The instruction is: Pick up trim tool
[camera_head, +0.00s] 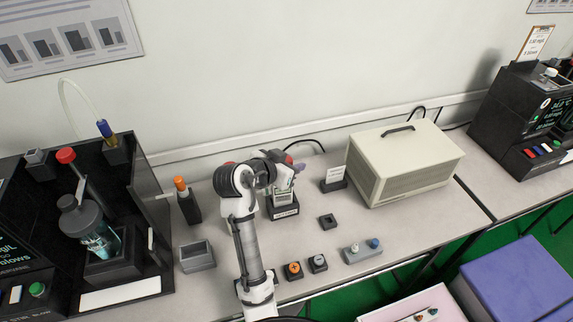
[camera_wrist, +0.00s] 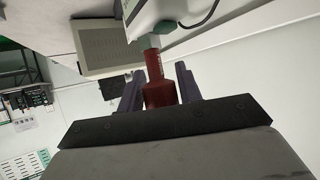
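My gripper (camera_wrist: 159,85) shows in the wrist view with its two purple fingers apart. A red tool handle (camera_wrist: 159,92), likely the trim tool, lies between them, with a narrower red part and a grey-green collar (camera_wrist: 152,42) beyond. I see a gap beside the narrower part; contact lower down cannot be told. In the head view my gripper (camera_head: 296,167) is at the handheld tester (camera_head: 285,200) on its black stand, and hides part of it. A bit of red shows beside the purple fingers there.
A beige box (camera_head: 405,165) with a handle stands right of the tester, near a small sign (camera_head: 335,178). Small knob blocks (camera_head: 293,270) and a grey block with knobs (camera_head: 362,251) lie in front.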

